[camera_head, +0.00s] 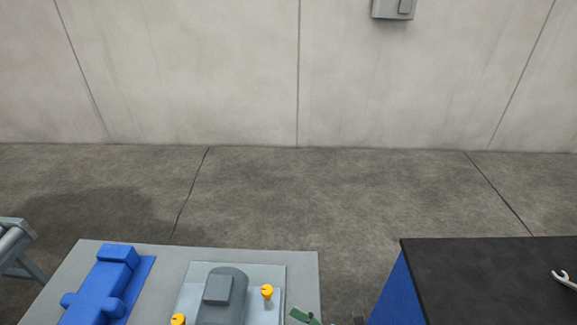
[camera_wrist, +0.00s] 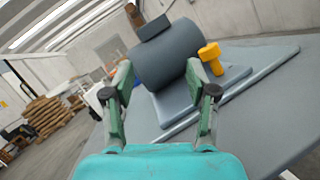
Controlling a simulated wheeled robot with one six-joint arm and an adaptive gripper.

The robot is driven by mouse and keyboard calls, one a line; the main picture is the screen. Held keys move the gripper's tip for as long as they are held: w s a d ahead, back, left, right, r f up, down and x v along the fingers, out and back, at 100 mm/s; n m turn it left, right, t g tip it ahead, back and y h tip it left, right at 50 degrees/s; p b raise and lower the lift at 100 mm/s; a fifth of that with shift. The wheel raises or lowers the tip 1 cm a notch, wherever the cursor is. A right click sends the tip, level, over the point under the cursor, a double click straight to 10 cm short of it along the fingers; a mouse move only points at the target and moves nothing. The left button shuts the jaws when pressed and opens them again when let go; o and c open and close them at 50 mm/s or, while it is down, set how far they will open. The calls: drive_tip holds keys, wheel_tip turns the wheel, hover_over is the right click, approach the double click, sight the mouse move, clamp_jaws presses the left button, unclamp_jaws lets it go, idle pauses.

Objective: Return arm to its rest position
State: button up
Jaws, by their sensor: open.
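My gripper (camera_wrist: 158,84) shows in the wrist view with its two green finger pads spread apart and nothing held between them. Beyond the fingers is a dark grey rounded housing (camera_wrist: 168,55) on a light plate. In the head view my gripper (camera_head: 325,318) only just enters at the bottom edge, right of the same housing (camera_head: 222,295) and by the right edge of the grey table (camera_head: 300,268). Most of my arm is out of view.
A yellow knob (camera_head: 267,292) stands beside the housing. A blue fixture (camera_head: 105,285) lies on the table's left. A blue cabinet with a black top (camera_head: 480,275) stands at right, a wrench (camera_head: 565,279) on it. Floor shows between table and cabinet.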

drive_tip(key=s+d+r+n+t+h, duration=0.2)
drive_tip(key=s+d+n+h, duration=0.3)
drive_tip(key=s+n, duration=0.4)
drive_tip(key=s+d+r+n+t+h, duration=0.2)
drive_tip(key=s+d+n+h, duration=0.4)
drive_tip(key=s+n+h, duration=0.2)
drive_tip(key=s+d+r+n+t+h, duration=0.2)
drive_tip(key=s+d+n+h, duration=0.3)
drive_tip(key=s+n, duration=0.6)
drive_tip(key=shift+s+d+n+h, duration=0.2)
drive_tip(key=shift+s+n+h, duration=0.2)
drive_tip(key=shift+s+h, duration=0.65)
drive_tip(key=shift+s, duration=0.1)
